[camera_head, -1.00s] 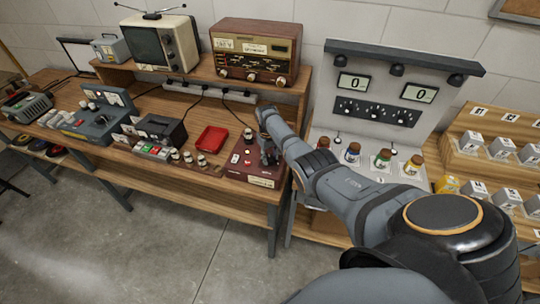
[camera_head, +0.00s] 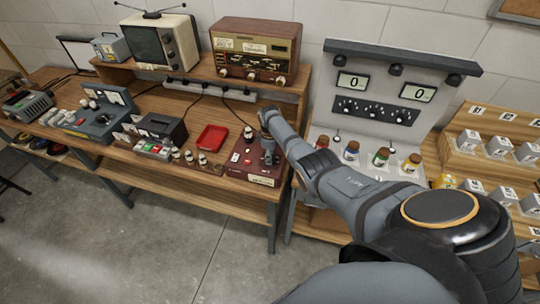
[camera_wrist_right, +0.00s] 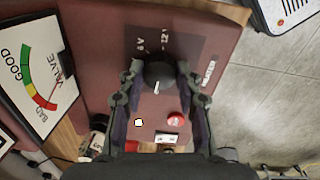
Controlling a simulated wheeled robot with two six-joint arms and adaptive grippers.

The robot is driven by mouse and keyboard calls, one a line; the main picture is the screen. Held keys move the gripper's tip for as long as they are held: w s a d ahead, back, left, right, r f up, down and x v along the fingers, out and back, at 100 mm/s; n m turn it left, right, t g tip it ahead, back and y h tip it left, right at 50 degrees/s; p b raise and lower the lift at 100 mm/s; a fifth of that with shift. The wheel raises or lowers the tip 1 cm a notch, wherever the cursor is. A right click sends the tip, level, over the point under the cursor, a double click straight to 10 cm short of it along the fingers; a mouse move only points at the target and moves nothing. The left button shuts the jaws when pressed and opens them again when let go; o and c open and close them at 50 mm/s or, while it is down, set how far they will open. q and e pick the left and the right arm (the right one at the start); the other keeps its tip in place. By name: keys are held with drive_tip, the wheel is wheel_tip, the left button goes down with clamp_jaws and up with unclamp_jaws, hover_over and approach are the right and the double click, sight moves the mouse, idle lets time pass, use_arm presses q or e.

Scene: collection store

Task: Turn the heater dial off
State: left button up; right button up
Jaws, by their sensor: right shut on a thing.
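A dark red box (camera_head: 243,174) stands at the right end of the wooden bench in the head view, with a pale label on its front. In the right wrist view its top (camera_wrist_right: 100,30) carries a round black dial (camera_wrist_right: 158,76) with a white pointer mark, below the printed marks 6V and 12V. My right gripper (camera_wrist_right: 158,88) has its fingers on both sides of this dial and is shut on it. In the head view my right gripper (camera_head: 268,150) is over the box and hides the dial. My left gripper is not in view.
A white button (camera_wrist_right: 138,122) and a red button (camera_wrist_right: 175,119) sit near the fingers. A GOOD/BAD gauge (camera_wrist_right: 42,78) is to the left. A red tray (camera_head: 212,138) and small tubes (camera_head: 203,159) stand beside the box. A radio (camera_head: 255,50) is on the shelf behind.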

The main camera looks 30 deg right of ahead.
drive_tip(key=shift+w+r+n, duration=0.1)
drive_tip(key=shift+r+n, duration=0.05)
drive_tip(key=shift+n, duration=0.45)
drive_tip(key=o, duration=1)
drive_tip(key=shift+o, duration=0.7)
wheel_tip(320, 180, up, 12)
drive_tip(key=shift+s+a, duration=0.2)
drive_tip(key=shift+s, duration=0.15)
